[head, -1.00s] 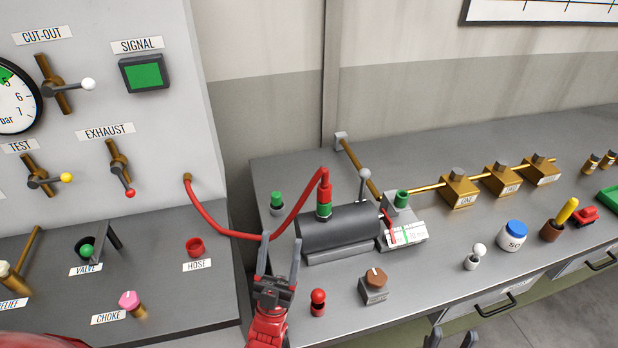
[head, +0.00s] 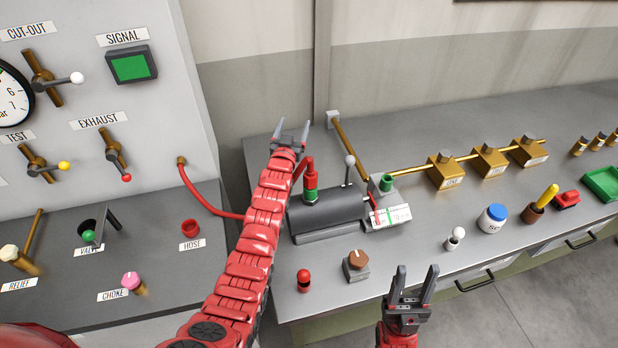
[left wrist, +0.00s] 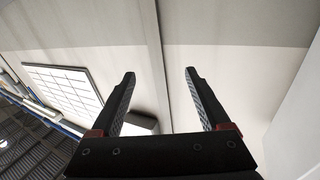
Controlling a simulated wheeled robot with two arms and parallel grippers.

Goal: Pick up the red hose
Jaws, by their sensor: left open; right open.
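The red hose (head: 208,204) runs from a brass port on the panel at the left, sags, and passes behind my left arm. Its red end fitting (head: 310,175) stands upright on a green collar on top of the dark cylinder (head: 328,211). My left gripper (head: 291,127) is open and empty, above and behind the hose end, pointing at the wall. My right gripper (head: 414,275) is open and empty at the bench's front edge. Part of the hose is hidden by my left arm.
On the bench are a green fitting (head: 387,182), a red-topped knob (head: 304,280), a brown knob (head: 356,264), brass blocks (head: 447,173) and a blue-lidded jar (head: 491,218). A red holder (head: 191,229) sits by the HOSE label.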

